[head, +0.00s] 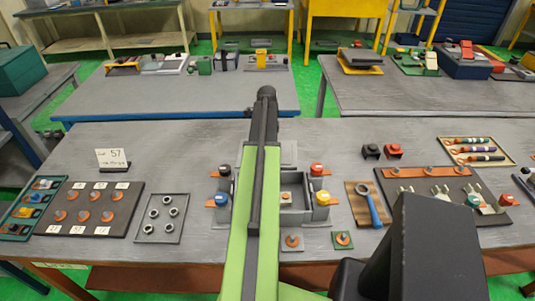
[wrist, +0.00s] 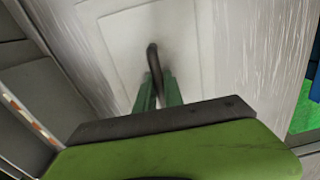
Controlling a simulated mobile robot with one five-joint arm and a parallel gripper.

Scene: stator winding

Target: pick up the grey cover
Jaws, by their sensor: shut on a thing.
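In the wrist view the grey cover (wrist: 120,45) is a pale flat panel with a dark curved handle (wrist: 152,56) standing up from it. The green fingers of my gripper (wrist: 158,88) are closed on this handle. Whether the cover rests on the surface or is lifted, I cannot tell. In the head view my green arm reaches straight forward over the middle of the table and hides the gripper's fingers. Part of a grey plate (head: 288,150) shows just right of the arm; I cannot tell if it is the cover.
A grey open-topped fixture (head: 293,218) with coloured clamps stands on the table (head: 220,140), partly behind my arm. Left are a tray of nuts (head: 148,231) and a dark board (head: 125,222).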

